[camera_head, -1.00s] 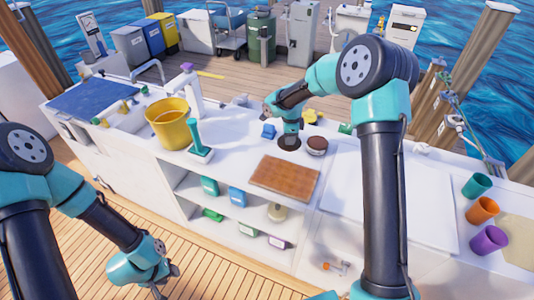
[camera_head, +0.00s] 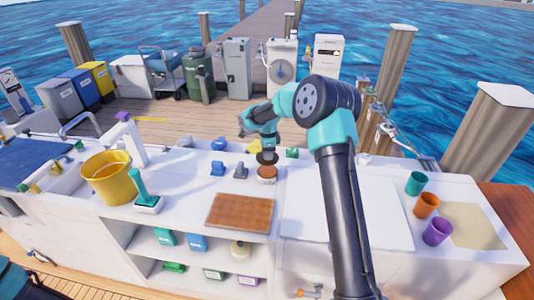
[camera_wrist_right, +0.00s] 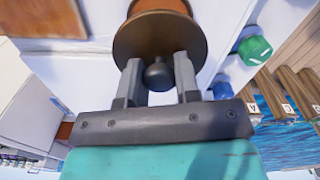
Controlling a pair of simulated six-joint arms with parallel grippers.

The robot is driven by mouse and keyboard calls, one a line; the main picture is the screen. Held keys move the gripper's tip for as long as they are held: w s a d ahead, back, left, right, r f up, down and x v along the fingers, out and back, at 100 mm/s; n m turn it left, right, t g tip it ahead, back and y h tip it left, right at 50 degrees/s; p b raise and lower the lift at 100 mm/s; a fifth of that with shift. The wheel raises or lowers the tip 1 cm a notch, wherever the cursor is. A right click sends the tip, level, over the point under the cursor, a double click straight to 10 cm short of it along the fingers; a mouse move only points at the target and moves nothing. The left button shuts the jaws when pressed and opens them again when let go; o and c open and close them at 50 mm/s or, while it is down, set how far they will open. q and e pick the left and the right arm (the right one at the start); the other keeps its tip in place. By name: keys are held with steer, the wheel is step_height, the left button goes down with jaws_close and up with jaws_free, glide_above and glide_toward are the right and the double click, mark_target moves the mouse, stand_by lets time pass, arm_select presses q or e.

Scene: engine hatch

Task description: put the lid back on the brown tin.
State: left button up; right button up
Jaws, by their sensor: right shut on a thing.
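The brown tin (camera_head: 267,174) stands on the white counter behind the brown board, and its reddish-brown top shows. The dark brown lid (camera_head: 266,158) is at the tin's far edge, slightly higher in the head view. My right gripper (camera_head: 268,148) points down over the lid. In the right wrist view the fingers (camera_wrist_right: 158,80) are shut around the lid's dark round knob (camera_wrist_right: 158,74), with the lid disc (camera_wrist_right: 150,40) and the tin (camera_wrist_right: 160,6) beyond. I cannot tell whether lid and tin touch. My left gripper is out of view.
A brown board (camera_head: 240,212) lies in front of the tin. Small blue (camera_head: 217,168) and grey (camera_head: 240,171) items stand left of it, a green one (camera_head: 292,153) to the right. A yellow bucket (camera_head: 108,178) is further left, several cups at right (camera_head: 426,206).

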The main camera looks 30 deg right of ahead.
mark_target(268, 171)
steer(key=shift+f, duration=3.15)
steer(key=shift+f, duration=0.15)
steer(key=o, duration=1.4)
steer(key=shift+o, duration=0.2)
steer(key=shift+r, duration=3.5)
steer(key=shift+c, duration=0.3)
jaws_close()
